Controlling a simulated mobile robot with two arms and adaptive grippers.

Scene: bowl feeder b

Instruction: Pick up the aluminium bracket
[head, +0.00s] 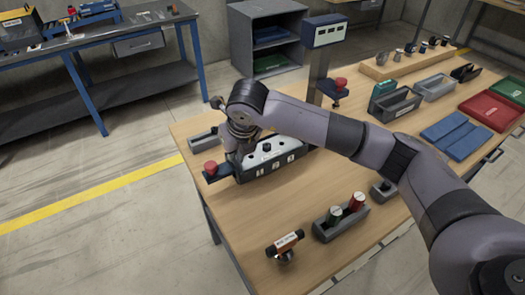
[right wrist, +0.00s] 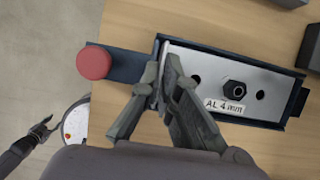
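The aluminium bracket (right wrist: 205,68) is a pale metal plate with dark holes and a label reading AL 4 mm. It lies in a dark fixture (right wrist: 138,66) on the wooden table, and a black knob stands on its middle. In the head view the bracket (head: 284,152) is partly hidden by my right arm. My right gripper (right wrist: 162,75) points down at the bracket's left end, its fingers close together on either side of a thin edge there. It appears shut on that edge. My left gripper (right wrist: 50,126) shows small at the lower left of the right wrist view, fingers apart and empty.
A red button (right wrist: 94,63) sits at the fixture's left end. A grey bin (head: 325,232) with green and red cylinders and an orange-labelled tool (head: 285,244) stand nearer. A post with a display (head: 324,32) rises behind. Bins and blue and red trays lie at right.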

